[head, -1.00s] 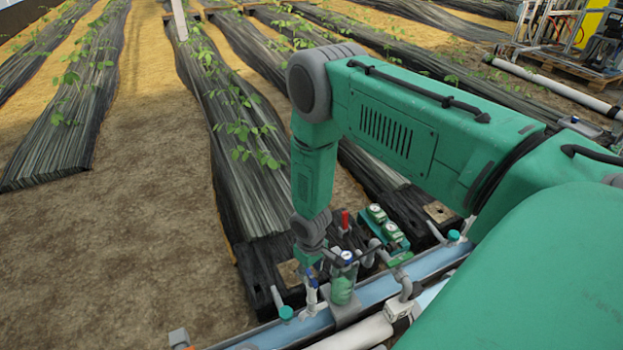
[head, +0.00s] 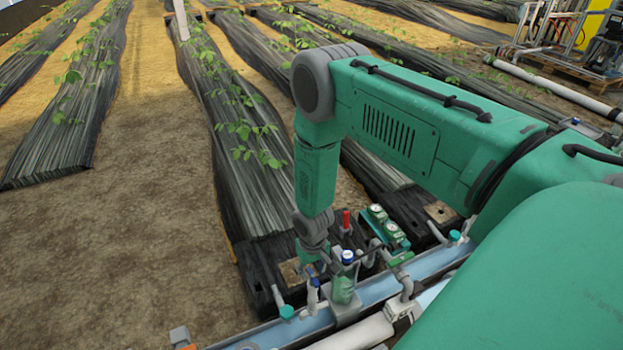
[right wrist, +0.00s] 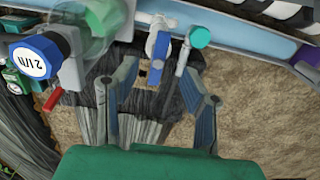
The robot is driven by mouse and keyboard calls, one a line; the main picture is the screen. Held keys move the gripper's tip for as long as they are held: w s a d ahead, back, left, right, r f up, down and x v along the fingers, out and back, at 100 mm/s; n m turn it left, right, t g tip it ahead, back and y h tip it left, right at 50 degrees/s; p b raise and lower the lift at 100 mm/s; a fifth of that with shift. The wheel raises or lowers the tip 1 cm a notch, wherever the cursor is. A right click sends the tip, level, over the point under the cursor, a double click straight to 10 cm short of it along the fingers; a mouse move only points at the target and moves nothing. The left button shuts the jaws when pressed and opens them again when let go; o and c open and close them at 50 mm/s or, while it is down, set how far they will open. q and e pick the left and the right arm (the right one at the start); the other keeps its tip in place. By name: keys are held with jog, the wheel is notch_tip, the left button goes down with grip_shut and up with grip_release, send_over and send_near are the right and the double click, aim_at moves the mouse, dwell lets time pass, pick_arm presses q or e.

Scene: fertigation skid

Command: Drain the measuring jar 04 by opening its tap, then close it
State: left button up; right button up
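A translucent green jar (head: 343,291) with a blue-topped part stands on the blue pipe rail in the head view. The jar also shows at the top left of the right wrist view (right wrist: 98,22); I cannot read a 04 on it. A small white and blue tap (head: 313,288) is to its left. In the right wrist view this tap (right wrist: 159,44) lies beyond and between my fingers, apparently not gripped. My right gripper (right wrist: 160,82) is open and empty, its two fingers spread. In the head view the right gripper (head: 311,263) is partly hidden behind its wrist. My left gripper is out of view.
A teal-capped valve (right wrist: 200,37) sits right of the tap. A blue cap with a white label (right wrist: 34,62) and a red lever (right wrist: 53,99) are at the left. Green gauges (head: 384,224) stand behind the rail. Bare soil (head: 150,240) lies left.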

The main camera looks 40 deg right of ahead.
aim_at(314, 277)
jog(key=shift+d+f+b, duration=0.2)
jog(key=shift+f+b, duration=0.2)
jog(key=shift+f, duration=0.25)
jog(key=shift+d+f+b, duration=0.2)
jog(key=shift+f+b, duration=0.15)
jog(key=shift+f, duration=0.25)
jog(key=shift+a+f+b, duration=0.15)
jog(key=shift+f+b, duration=0.75)
jog(key=shift+f, duration=0.2)
jog(key=shift+d, duration=0.2)
grip_shut()
